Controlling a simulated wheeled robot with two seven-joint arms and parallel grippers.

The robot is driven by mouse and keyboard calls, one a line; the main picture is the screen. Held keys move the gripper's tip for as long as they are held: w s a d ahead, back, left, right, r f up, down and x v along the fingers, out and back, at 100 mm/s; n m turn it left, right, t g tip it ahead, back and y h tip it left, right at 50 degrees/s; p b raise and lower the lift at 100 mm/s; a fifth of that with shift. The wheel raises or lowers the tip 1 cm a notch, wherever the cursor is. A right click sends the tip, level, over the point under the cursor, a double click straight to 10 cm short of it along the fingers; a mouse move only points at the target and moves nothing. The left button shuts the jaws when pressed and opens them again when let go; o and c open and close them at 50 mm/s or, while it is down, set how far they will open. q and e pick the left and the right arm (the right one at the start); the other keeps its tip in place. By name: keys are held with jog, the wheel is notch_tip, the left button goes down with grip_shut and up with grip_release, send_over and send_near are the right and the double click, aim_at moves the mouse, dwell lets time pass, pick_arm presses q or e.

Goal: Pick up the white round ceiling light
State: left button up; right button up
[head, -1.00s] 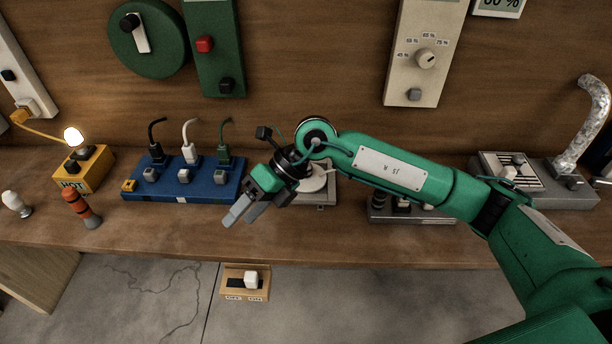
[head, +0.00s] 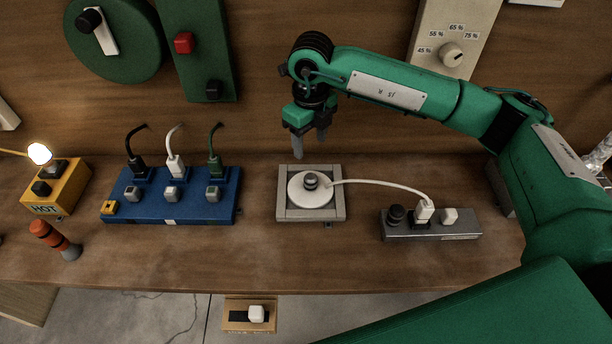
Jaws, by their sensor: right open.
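The white round ceiling light (head: 322,197) is a flat white disc with a dark knob-like piece at its centre. It lies in a square grey frame (head: 284,208) on the wooden bench, and a white cord runs from it to the right. My right gripper (head: 310,154) points down just above and behind the light, with its fingers apart and nothing between them. It appears clear of the light. My left gripper is not in view.
The white cord plugs into a grey power strip (head: 455,231) on the right. A blue socket block (head: 140,206) with three plugs stands to the left. The bench front is clear.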

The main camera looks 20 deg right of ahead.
jog(key=p, duration=0.1)
send_over(311, 176)
notch_tip(311, 176, down, 7)
jog(key=shift+s+a, duration=0.1)
jog(key=shift+a, duration=0.05)
jog(key=shift+f, duration=0.35)
jog(key=shift+f+p, duration=0.55)
jog(key=shift+p, duration=0.15)
notch_tip(311, 176, down, 4)
jog(key=shift+r+p, duration=0.15)
jog(key=shift+p, duration=0.45)
jog(key=shift+f, duration=0.2)
jog(key=c, duration=0.9)
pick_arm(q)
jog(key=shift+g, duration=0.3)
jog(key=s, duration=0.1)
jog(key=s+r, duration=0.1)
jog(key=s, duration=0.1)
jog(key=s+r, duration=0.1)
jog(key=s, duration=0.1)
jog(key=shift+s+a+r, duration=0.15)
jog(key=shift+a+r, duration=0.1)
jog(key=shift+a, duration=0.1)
pick_arm(e)
grip_shut()
